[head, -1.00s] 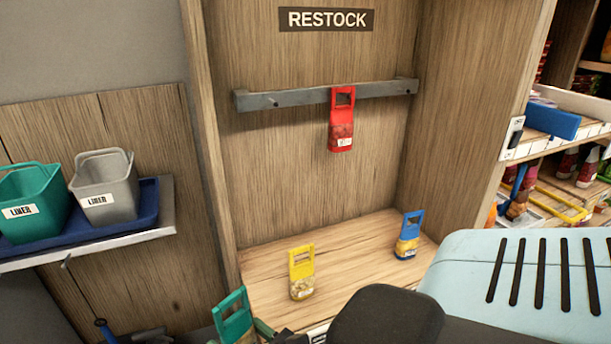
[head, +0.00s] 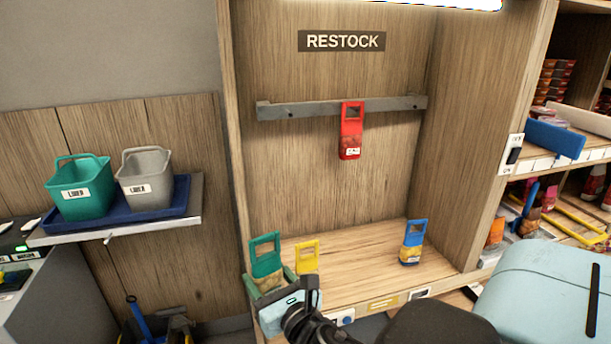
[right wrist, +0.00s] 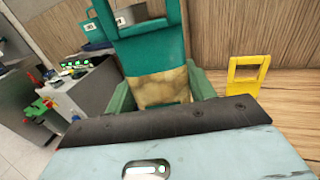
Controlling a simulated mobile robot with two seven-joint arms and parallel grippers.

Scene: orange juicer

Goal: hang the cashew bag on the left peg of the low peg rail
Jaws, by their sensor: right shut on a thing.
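My right gripper (head: 270,282) is shut on a green bag (head: 265,257) with a handle hole at its top. The bag stands roughly upright in the jaws, in front of the bay's left side. In the right wrist view the green bag (right wrist: 160,75) shows pale tan contents between the green fingers; no name on it can be read. The low peg rail (head: 375,108) runs across the back panel above. Its left peg (head: 290,114) is bare. A red bag (head: 351,135) hangs right of it. My left gripper is not in view.
A yellow bag (head: 307,256) stands on the wooden shelf (head: 365,266) just behind the green bag, with a blue bag (head: 413,243) farther right. A side shelf at left holds a green bin (head: 80,190) and a grey bin (head: 146,181). Space before the left peg is clear.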

